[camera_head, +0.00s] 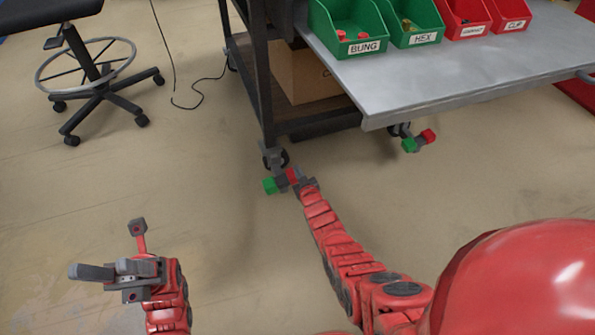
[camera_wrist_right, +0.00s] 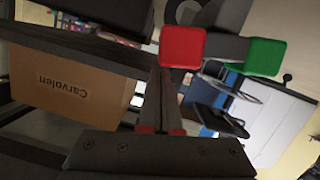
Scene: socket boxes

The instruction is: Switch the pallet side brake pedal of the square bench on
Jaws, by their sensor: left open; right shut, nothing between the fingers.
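The square bench (camera_head: 440,85) has a grey metal top and dark legs on casters. At its near-left caster, the brake pedal has a green block (camera_head: 269,186) and a red block (camera_head: 292,175). In the right wrist view, the red block (camera_wrist_right: 182,47) is just beyond my fingertips, and the green block (camera_wrist_right: 265,57) is to its right. My right gripper (camera_head: 303,182) is shut and empty close to the red block; I cannot tell whether it touches. My left gripper (camera_head: 108,267) is open and empty over the floor, away from the bench.
Another caster has a green block (camera_head: 409,145) and a red block (camera_head: 428,136). A cardboard box (camera_head: 305,75) sits on the bench's lower shelf. Green bins (camera_head: 348,30) and red bins stand on top. A stool (camera_head: 95,85) and a cable are at the left. Floor between is clear.

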